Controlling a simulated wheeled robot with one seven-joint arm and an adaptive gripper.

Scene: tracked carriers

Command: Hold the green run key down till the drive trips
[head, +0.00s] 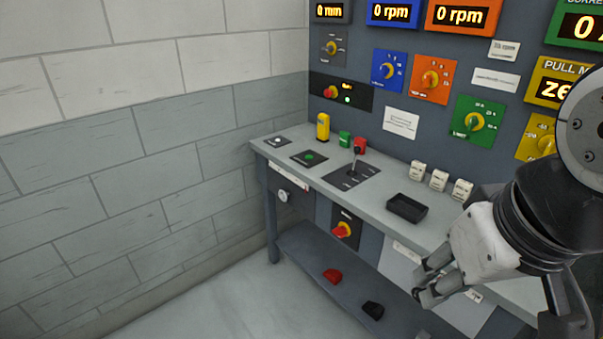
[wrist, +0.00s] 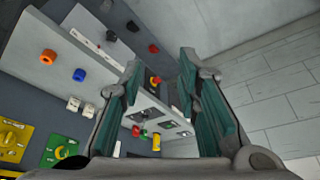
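A green button (head: 309,157) sits on a small dark plate on the bench top, near its left end in the head view. It is small, and I cannot tell whether it is pressed. A separate green block (head: 345,138) stands behind it; I cannot read a label on either. My gripper (head: 427,280) is at the lower right of the head view, by the bench's front edge and well apart from the green button. In the wrist view my gripper (wrist: 160,72) has its fingers spread with nothing between them. The displays, including the orange panel (head: 460,15), read 0.
A lever (head: 356,158) rises from a dark plate right of the green button. A yellow block (head: 323,126) and a red block (head: 360,145) stand behind. A black tray (head: 407,208) and several white blocks (head: 438,180) are to the right. The lower shelf (head: 305,248) holds coloured pieces.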

